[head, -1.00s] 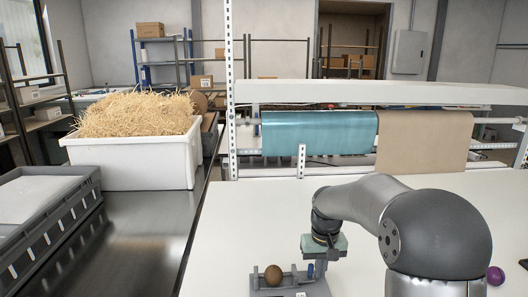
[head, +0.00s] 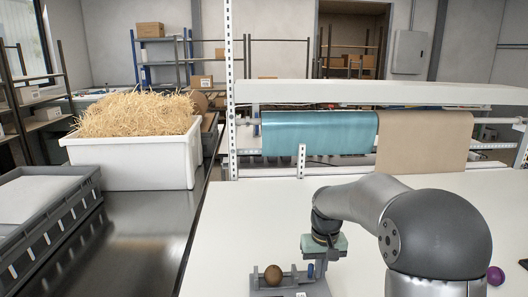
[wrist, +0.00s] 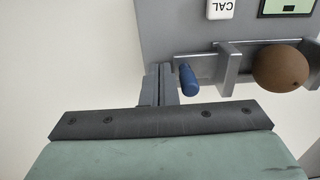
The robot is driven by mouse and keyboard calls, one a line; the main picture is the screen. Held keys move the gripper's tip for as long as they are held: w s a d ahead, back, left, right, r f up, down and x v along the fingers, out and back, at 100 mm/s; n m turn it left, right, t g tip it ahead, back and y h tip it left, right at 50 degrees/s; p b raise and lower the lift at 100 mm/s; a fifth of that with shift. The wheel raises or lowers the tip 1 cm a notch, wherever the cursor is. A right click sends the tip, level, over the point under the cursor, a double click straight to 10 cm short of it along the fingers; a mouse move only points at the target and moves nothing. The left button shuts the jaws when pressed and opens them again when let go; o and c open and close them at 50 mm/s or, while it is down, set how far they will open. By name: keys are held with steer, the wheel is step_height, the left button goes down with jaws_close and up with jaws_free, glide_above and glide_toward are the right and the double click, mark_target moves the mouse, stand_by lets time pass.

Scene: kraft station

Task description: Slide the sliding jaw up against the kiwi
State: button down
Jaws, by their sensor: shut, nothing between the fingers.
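The brown kiwi (wrist: 282,68) lies in the grey measuring fixture (wrist: 160,30), and shows in the head view (head: 273,275) too. The sliding jaw (wrist: 229,64) is a grey plate left of the kiwi in the wrist view, close to it; I cannot tell whether they touch. Its blue knob (wrist: 188,80) sticks out on the side away from the kiwi; it also shows in the head view (head: 311,270). My gripper (wrist: 158,86) is shut and empty, its fingertips right beside the blue knob, on the side away from the kiwi.
The fixture carries a white CAL button (wrist: 221,9) and a small display (wrist: 289,6). A purple ball (head: 495,276) lies on the white table (head: 230,225) to the right of my arm. The table behind the fixture is clear. A straw-filled white bin (head: 130,165) stands at left.

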mark_target(305, 277)
steer(key=shift+a, duration=0.1)
stand_by(0.4)
steer(key=shift+s+a, duration=0.1)
steer(key=shift+a, duration=2.2)
steer(key=shift+d, duration=0.4)
steer(key=shift+r+p, duration=2.6)
steer(key=shift+r, duration=0.95)
